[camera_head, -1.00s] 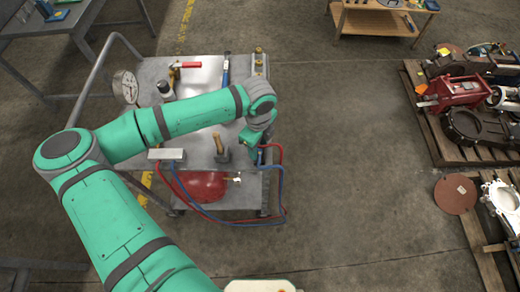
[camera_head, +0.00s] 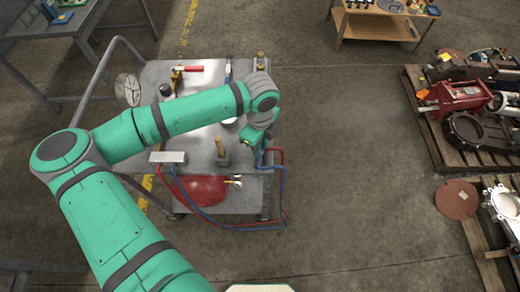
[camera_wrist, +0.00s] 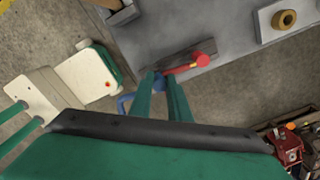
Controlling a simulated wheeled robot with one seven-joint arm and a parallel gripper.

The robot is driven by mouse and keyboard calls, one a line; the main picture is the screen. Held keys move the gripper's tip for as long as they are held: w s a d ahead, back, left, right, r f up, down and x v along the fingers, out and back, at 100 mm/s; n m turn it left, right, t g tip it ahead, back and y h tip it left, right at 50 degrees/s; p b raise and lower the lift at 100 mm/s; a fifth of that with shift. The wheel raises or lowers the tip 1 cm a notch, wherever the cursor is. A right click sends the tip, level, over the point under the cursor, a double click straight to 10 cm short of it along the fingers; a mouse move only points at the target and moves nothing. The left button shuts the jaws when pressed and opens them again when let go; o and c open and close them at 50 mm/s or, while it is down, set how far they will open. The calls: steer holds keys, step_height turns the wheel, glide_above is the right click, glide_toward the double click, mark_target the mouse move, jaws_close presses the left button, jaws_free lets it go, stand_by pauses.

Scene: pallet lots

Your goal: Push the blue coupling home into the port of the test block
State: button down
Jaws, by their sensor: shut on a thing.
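My gripper (camera_head: 262,150) is at the right front edge of the cart top, pointing down. In the wrist view my gripper (camera_wrist: 162,84) is shut on the blue coupling (camera_wrist: 158,81), mostly hidden between the fingers. Its blue hose (camera_head: 284,190) loops down below the cart's edge. A red coupling (camera_wrist: 203,60) sits close by on a dark bar (camera_wrist: 178,63); I cannot tell whether the blue one touches that bar. The test block (camera_wrist: 265,22), a grey block with a brass port (camera_wrist: 283,19), is apart from the coupling, farther up and right in the wrist view.
A red hose (camera_head: 283,160) runs beside the blue one. A pallet of parts (camera_head: 470,150) stands right; floor between is clear.

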steer(key=s+a+r, duration=0.2)
steer(key=s+r, duration=0.3)
steer(key=s, duration=0.1)
steer(key=s+a+r, duration=0.3)
steer(key=s+r, duration=0.2)
steer(key=s, duration=0.2)
steer(key=shift+a+r, duration=0.2)
steer(key=shift+a, duration=0.05)
